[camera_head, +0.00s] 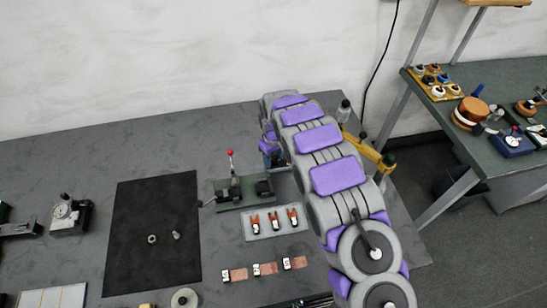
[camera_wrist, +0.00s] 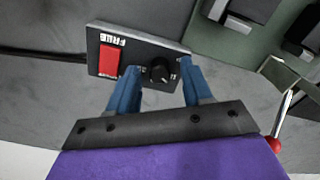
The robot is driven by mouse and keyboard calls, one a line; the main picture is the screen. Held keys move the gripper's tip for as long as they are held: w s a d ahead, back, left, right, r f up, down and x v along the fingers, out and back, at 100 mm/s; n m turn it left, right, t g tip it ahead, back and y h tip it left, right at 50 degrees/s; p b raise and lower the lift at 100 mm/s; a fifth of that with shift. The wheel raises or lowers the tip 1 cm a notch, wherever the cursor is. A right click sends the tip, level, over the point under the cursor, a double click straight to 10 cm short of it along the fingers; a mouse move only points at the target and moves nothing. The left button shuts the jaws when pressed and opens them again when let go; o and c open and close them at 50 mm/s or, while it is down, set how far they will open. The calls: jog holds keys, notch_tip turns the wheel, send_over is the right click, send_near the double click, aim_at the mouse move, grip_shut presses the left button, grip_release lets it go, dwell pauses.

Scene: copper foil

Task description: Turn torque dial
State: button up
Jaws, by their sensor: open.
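The torque dial (camera_wrist: 159,71) is a round black knob on a dark control box (camera_wrist: 140,48) in the wrist view. The box also carries a red rocker switch (camera_wrist: 109,60) to the left of the dial and white lettering. My gripper (camera_wrist: 161,69) is open, its two blue fingers apart, with the dial appearing between their tips. I cannot tell whether either finger touches the dial. In the head view my arm hides the dial, the box and most of my gripper.
A lever fixture with a red ball (camera_head: 230,153) on its handle stands left of my arm; the red ball (camera_wrist: 274,144) shows beside my gripper. A tray with orange-tipped parts (camera_head: 275,222) and a black mat (camera_head: 152,235) lie on the grey bench. A second bench (camera_head: 500,160) stands right.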

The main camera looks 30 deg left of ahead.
jog(key=shift+c, duration=0.5)
grip_shut()
jog(key=shift+m, duration=0.4)
jog(key=m+p, duration=0.1)
jog(key=m, duration=0.3)
jog(key=shift+r+m, duration=0.1)
jog(key=shift+m, duration=0.2)
jog(key=m, duration=0.6)
jog(key=shift+p, duration=0.3)
jog(key=shift+m, duration=0.3)
